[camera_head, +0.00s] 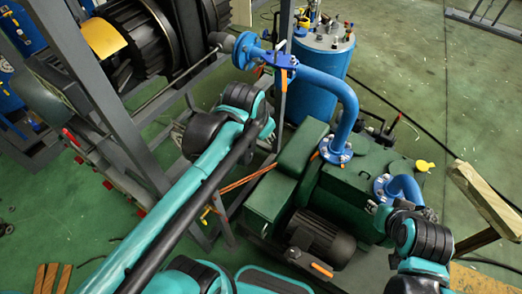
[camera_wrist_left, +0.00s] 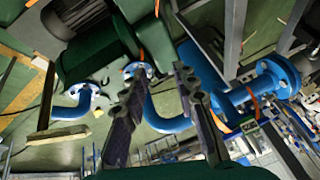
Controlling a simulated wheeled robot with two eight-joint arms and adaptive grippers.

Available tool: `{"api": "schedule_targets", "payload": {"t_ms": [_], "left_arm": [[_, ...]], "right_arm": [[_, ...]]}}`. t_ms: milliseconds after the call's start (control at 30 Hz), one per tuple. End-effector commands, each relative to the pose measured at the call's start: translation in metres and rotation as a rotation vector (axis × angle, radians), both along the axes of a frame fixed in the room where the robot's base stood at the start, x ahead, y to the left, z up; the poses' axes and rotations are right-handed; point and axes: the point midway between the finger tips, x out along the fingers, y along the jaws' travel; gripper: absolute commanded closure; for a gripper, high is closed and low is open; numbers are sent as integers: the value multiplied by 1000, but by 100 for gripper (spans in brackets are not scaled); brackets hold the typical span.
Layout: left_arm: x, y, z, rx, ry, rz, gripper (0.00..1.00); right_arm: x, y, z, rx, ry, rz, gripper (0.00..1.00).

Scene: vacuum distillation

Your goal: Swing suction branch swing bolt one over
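The blue suction branch pipe (camera_head: 325,84) runs from an end flange (camera_head: 243,50) past a blue clamp-like fitting (camera_head: 282,61) and bends down to a flange on the green pump. In the left wrist view the pipe (camera_wrist_left: 162,122) passes behind my fingers, with the end flange (camera_wrist_left: 278,76) at the right. I cannot pick out the swing bolt. My left gripper (camera_wrist_left: 161,72) is open, its two fingers apart with nothing between them.
The green pump (camera_head: 345,195) and dark motor (camera_head: 320,237) stand below the pipe. A blue tank (camera_head: 318,85) is behind it. A grey steel frame (camera_head: 105,115) stands left, and a wooden beam (camera_head: 484,197) at right. The floor at upper right is mostly clear.

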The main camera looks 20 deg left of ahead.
Motion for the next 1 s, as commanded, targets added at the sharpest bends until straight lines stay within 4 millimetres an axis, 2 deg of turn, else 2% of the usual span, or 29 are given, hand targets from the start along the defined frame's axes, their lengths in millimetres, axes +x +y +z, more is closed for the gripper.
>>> {"api": "schedule_targets", "payload": {"t_ms": [33, 233, 867, 967, 1000], "left_arm": [[-5, 1, -10, -8, -5, 15, 71], [-14, 1, -20, -29, -19, 54, 71], [-17, 2, -23, -36, -22, 65, 71], [-29, 3, -42, -57, -34, 101, 71], [-36, 3, -56, -73, -43, 129, 71]], "right_arm": [[0, 0, -9, 0, 0, 0, 67], [0, 0, -17, 0, 0, 0, 67], [0, 0, -19, 0, 0, 0, 67], [0, 0, -35, 0, 0, 0, 67], [0, 0, -46, 0, 0, 0, 67]]}}
